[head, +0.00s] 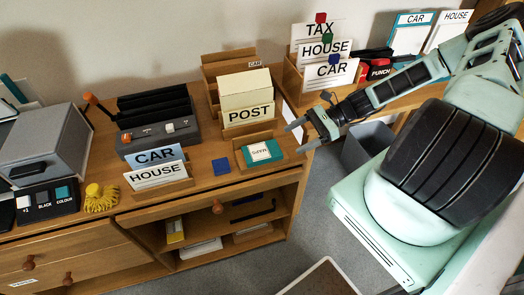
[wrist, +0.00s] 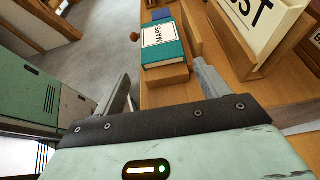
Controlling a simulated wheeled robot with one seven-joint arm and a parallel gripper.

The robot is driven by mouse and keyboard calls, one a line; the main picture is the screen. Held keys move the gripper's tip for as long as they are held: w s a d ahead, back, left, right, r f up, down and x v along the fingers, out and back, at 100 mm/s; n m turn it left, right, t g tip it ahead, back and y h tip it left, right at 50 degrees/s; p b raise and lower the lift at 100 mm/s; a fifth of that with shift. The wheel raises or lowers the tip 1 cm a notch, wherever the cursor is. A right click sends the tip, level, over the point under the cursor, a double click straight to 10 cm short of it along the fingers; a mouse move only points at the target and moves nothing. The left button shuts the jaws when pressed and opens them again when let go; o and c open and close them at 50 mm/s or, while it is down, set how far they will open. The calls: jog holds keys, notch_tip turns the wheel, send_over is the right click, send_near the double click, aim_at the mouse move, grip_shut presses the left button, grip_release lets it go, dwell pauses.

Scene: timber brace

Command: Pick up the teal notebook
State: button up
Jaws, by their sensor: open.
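The teal notebook (head: 262,152) has a white label reading MAPS. It lies on a small wooden stand on the desk, in front of the POST box, and it also shows in the wrist view (wrist: 178,52). My gripper (head: 296,137) is open and empty, to the right of the notebook and apart from it in the head view. In the wrist view the notebook shows ahead, between and beyond my two fingertips (wrist: 163,71).
The wooden POST box (head: 247,108) stands close behind the notebook. A blue block (head: 221,166) lies to its left, beside the CAR and HOUSE card holder (head: 160,188). The TAX, HOUSE and CAR card rack (head: 290,85) stands behind my gripper. A grey bin (head: 368,143) is below.

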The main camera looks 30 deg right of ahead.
aim_at(279, 146)
jog(key=shift+p+x, duration=0.6)
jog(key=shift+x, duration=2.35)
jog(key=shift+w+f, duration=0.1)
jog(key=c, duration=0.8)
